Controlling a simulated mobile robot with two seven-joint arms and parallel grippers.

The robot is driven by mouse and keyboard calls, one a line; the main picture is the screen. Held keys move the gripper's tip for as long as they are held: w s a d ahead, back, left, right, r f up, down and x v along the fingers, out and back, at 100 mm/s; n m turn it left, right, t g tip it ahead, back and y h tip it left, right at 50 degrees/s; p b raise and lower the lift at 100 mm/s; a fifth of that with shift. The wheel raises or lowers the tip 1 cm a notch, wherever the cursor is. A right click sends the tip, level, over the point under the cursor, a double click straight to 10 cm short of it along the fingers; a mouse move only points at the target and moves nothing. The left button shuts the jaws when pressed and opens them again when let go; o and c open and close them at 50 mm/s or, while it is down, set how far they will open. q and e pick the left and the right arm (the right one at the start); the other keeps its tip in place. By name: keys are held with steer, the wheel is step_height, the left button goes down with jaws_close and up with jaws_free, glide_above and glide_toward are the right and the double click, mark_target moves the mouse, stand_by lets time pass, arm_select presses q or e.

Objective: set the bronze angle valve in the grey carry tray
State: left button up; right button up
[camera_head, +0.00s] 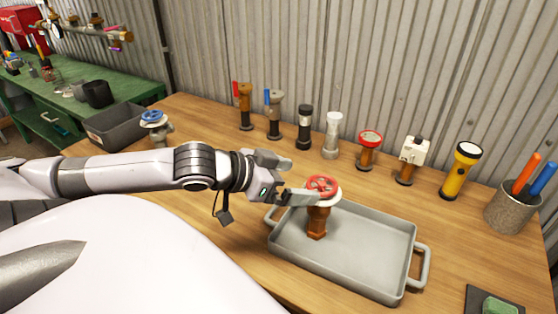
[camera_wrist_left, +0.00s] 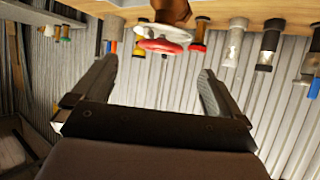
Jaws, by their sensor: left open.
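The bronze angle valve (camera_head: 318,224), with a red handwheel on top, stands upright inside the grey carry tray (camera_head: 372,268), towards its far left part. My left gripper (camera_head: 302,180) is open beside the handwheel, coming from the left. One finger overlaps the wheel's edge in the head view; I cannot tell whether it touches. In the left wrist view the valve's red and white wheel (camera_wrist_left: 163,42) lies beyond the open fingertips (camera_wrist_left: 157,68), with nothing between them. My right gripper is not in view.
Several fittings stand in a row at the back, among them a red-topped bronze one (camera_head: 369,145), a white-topped one (camera_head: 412,152) and a yellow torch (camera_head: 458,172). A pen pot (camera_head: 512,208) stands right. A grey bin (camera_head: 112,124) and blue-wheeled valve (camera_head: 155,124) stand left.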

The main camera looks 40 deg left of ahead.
arm_select(q)
steer(key=shift+p+v, duration=0.85)
steer(key=shift+v, duration=0.7)
